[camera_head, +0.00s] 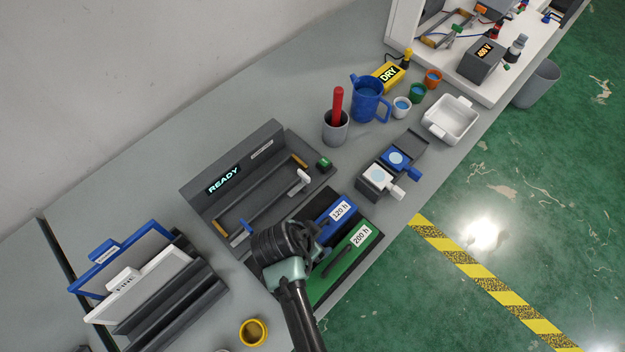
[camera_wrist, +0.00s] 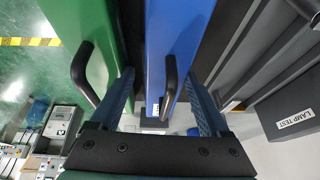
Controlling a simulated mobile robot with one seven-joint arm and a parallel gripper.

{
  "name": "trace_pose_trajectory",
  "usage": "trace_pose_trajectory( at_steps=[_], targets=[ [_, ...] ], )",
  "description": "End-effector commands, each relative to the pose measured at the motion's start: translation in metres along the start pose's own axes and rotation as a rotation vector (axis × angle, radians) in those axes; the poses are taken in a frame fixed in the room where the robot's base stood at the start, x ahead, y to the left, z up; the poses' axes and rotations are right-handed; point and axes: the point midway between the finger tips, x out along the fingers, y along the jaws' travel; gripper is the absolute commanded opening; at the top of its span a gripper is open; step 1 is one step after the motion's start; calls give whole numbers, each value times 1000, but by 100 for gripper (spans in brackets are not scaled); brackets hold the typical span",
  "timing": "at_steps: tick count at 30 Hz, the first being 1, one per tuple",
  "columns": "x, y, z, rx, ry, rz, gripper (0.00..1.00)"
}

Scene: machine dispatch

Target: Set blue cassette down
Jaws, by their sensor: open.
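The blue cassette (camera_head: 322,224), labelled "120 h", sits in a dark rack beside the green cassette (camera_head: 345,262), labelled "200 h". My gripper (camera_head: 318,243) is over the near end of the blue cassette and hides part of it. In the wrist view the blue cassette (camera_wrist: 177,40) lies between my two open fingers (camera_wrist: 160,90), with its black handle (camera_wrist: 170,85) in the gap. The fingers appear apart from the handle. The green cassette (camera_wrist: 88,30) is just left of the left finger. The cassette's underside is hidden.
A grey machine with a lit "READY" sign (camera_head: 223,180) stands behind the rack. Framed panels (camera_head: 120,262) stand at left and a yellow cup (camera_head: 253,332) in front. A blue jug (camera_head: 367,98), small cups and a white tray (camera_head: 450,122) are at the back right.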

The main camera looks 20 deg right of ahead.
Motion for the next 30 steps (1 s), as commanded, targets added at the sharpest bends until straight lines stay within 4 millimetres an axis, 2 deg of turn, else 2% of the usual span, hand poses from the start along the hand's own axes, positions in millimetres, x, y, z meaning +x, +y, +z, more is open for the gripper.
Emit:
trace_pose_trajectory(
  at_steps=[1,20,26,30],
  targets=[
    [12,19,9,-4,-20,53,74],
    [4,13,6,-15,-13,43,74],
    [-13,11,1,-16,-11,39,74],
    [-37,10,2,-17,-11,37,74]
  ],
)
